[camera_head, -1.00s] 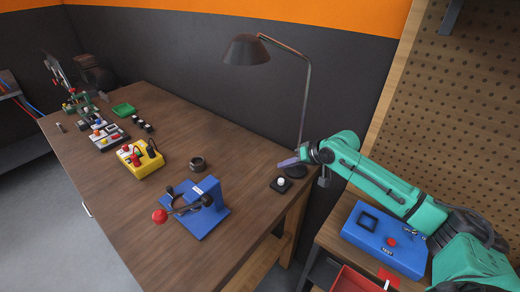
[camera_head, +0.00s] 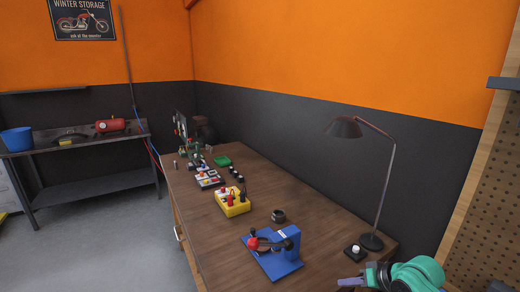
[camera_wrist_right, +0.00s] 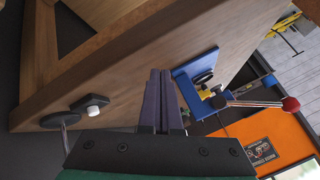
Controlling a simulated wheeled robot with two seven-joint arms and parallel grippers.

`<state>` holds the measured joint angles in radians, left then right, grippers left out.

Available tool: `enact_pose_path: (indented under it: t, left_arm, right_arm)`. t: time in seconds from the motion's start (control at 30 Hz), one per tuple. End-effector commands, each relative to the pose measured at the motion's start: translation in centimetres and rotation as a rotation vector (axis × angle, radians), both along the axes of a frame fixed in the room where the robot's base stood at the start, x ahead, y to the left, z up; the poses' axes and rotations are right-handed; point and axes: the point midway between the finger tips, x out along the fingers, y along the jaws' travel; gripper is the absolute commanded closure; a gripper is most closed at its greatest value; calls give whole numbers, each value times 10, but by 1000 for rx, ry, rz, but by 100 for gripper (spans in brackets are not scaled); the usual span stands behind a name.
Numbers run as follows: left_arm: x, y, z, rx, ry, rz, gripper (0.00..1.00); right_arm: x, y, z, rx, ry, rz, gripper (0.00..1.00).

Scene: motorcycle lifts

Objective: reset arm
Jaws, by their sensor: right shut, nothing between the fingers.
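My right gripper (camera_head: 350,283) is at the lower right of the head view, by the front right corner of the workbench. In the right wrist view its two dark fingers (camera_wrist_right: 160,102) are together with nothing between them. My green right arm (camera_head: 418,273) shows only in part; the rest is cut off by the frame. My left gripper is not in view.
The wooden workbench (camera_head: 215,264) holds a blue lever press (camera_head: 287,266), a yellow box (camera_head: 233,207), a dark ring (camera_head: 278,216), a green tray (camera_head: 223,161) and a lamp (camera_head: 388,185). A white-capped button (camera_head: 356,249) sits near my gripper. Grey floor (camera_head: 105,240) lies clear at left.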

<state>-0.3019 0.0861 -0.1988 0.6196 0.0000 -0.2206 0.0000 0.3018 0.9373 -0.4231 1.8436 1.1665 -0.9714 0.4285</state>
Motion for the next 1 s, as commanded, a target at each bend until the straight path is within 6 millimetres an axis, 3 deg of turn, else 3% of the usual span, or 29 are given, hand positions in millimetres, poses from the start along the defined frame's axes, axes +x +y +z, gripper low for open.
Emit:
enact_pose_path:
  t: [0.17,0.3,0.47,0.67,0.97,1.0]
  left_arm:
    - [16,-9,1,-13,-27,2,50]
    - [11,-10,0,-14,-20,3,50]
    - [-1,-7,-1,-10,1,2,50]
    - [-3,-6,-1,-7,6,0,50]
    - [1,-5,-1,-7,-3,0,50]
    - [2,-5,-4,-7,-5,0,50]
  right_arm:
    - [-33,39,-31,-70,12,117,100]
    - [-68,67,-51,-146,10,202,100]
    - [-108,78,-63,-234,13,240,100]
    - [-157,65,-68,-351,56,208,100]
    - [-239,11,-65,-521,222,81,100]
    - [-232,13,-84,-522,223,92,100]
